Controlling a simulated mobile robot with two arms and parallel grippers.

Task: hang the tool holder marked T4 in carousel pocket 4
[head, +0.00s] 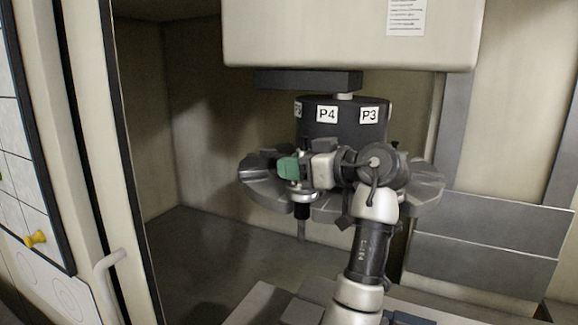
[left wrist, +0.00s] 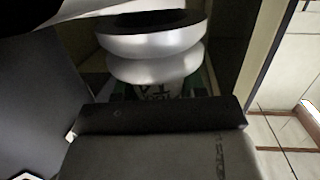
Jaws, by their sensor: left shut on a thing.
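The tool holder (head: 302,196) has a silver grooved flange, a dark lower body and a thin shank pointing down. It is upright at the front of the grey carousel disc (head: 262,187), below and slightly left of the P4 label (head: 327,114). My left gripper (head: 298,170) is shut on it, with a green part showing at the fingertips. In the left wrist view the flange of the tool holder (left wrist: 152,52) fills the upper middle, with a partly hidden marking below it. My gripper and arm hide pocket 4, so I cannot tell whether the holder sits in it.
The P3 label (head: 369,115) is right of P4 on the dark hub. A beige housing (head: 340,38) hangs above. A door frame with a handle (head: 108,262) stands at the left. The cabinet floor (head: 215,250) left of the carousel is clear.

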